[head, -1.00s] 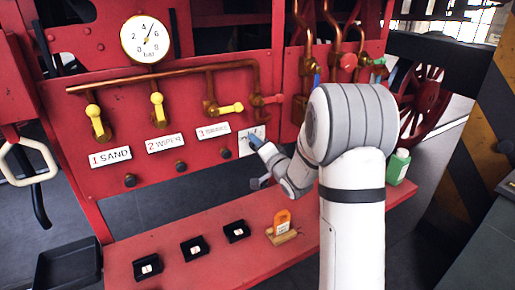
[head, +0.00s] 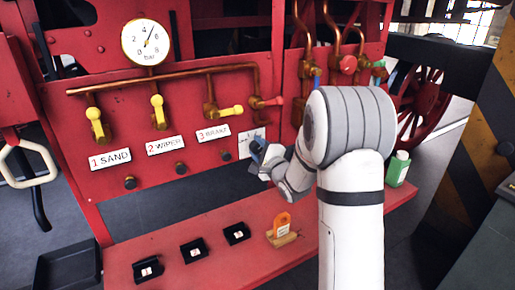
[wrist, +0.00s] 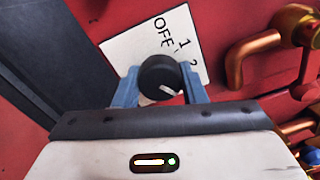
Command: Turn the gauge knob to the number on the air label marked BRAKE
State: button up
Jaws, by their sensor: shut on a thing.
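The gauge knob (wrist: 160,76) is black and round with a white pointer line, in front of a white dial plate (wrist: 125,50) reading OFF, 1 and 2. Other numbers are hidden behind the knob and gripper. The pointer slants toward the lower right in the wrist view; I cannot tell its number. My gripper (wrist: 158,92) is shut on the knob, one blue finger on each side. In the head view my gripper (head: 257,147) covers part of the plate (head: 245,148). The label reading 3 BRAKE (head: 214,133) is left of it, beside 2 WIPER (head: 165,145) and 1 SAND (head: 110,159).
Copper pipes with yellow levers (head: 158,112) run above the labels. A round bar gauge (head: 147,43) is at the top. On the red ledge are small black trays (head: 193,250), an orange tag in a stand (head: 283,238) and a green bottle (head: 398,168).

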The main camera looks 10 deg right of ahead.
jog(key=shift+m, duration=0.4)
jog(key=o, duration=1)
jog(key=b+v, duration=0.1)
jog(key=v, duration=0.7)
